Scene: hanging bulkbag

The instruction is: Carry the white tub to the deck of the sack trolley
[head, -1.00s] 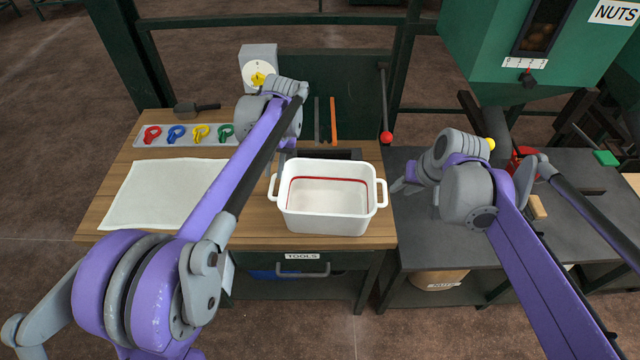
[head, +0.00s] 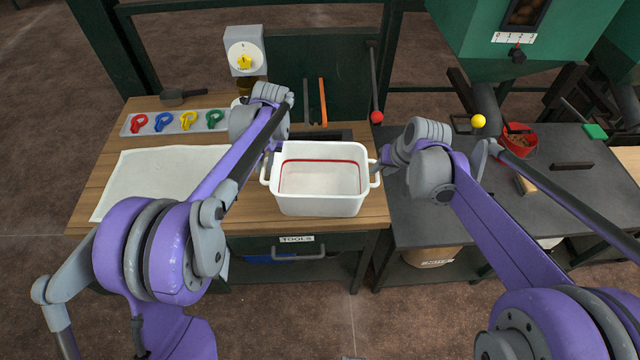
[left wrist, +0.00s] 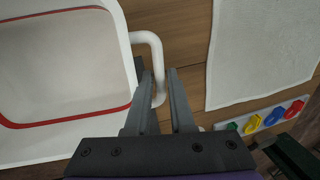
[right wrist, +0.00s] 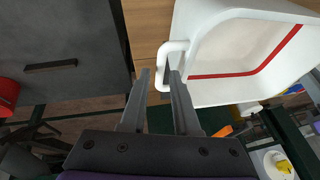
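The white tub (head: 320,196) stands upright on the wooden bench, empty, with a red line around its inside and a handle at each end. My left gripper (head: 270,154) is at its left handle; in the left wrist view the open fingers (left wrist: 157,72) lie either side of the handle bar (left wrist: 158,58). My right gripper (head: 382,163) is at the right handle; in the right wrist view its open fingers (right wrist: 159,76) straddle that handle (right wrist: 176,47). A gap shows beside each bar. I cannot make out the sack trolley in any view.
A white cloth (head: 150,180) and a tray of coloured clips (head: 178,122) lie left on the wooden bench (head: 95,190). A dial box (head: 245,50) stands behind. The dark table (head: 440,228) on the right holds a red bucket (head: 518,142) and a wooden block (head: 525,185).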

